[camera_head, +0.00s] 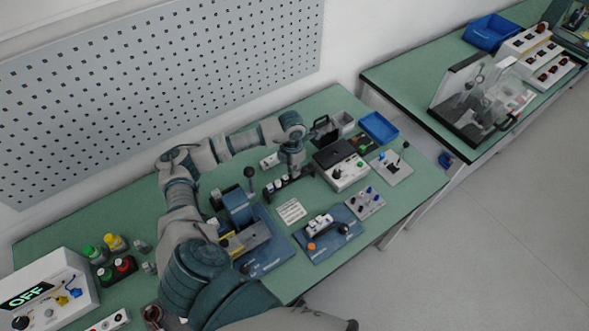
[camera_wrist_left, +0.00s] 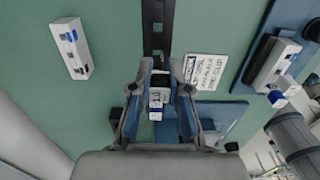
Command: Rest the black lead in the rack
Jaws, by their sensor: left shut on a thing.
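My left gripper (camera_head: 292,172) points down over a long black rack (camera_head: 298,191) on the green bench. In the left wrist view, the fingers of the left gripper (camera_wrist_left: 158,98) are closed around a small dark piece, which appears to be the black lead (camera_wrist_left: 159,79). A white and blue block shows just below it in the picture; I cannot tell whether it touches the lead. The rack (camera_wrist_left: 157,28) runs as a black strip up from between the fingers. The lead's lower end is hidden, and I cannot tell whether it touches the rack. My right gripper is not in view.
A white label card (camera_head: 291,211) lies close to the rack. A blue-based fixture (camera_head: 265,259) and a blue plate (camera_head: 345,219) stand nearer. A black-topped meter box (camera_head: 347,178) and a blue tray (camera_head: 379,127) are to the right. A small white block (camera_wrist_left: 76,48) lies left.

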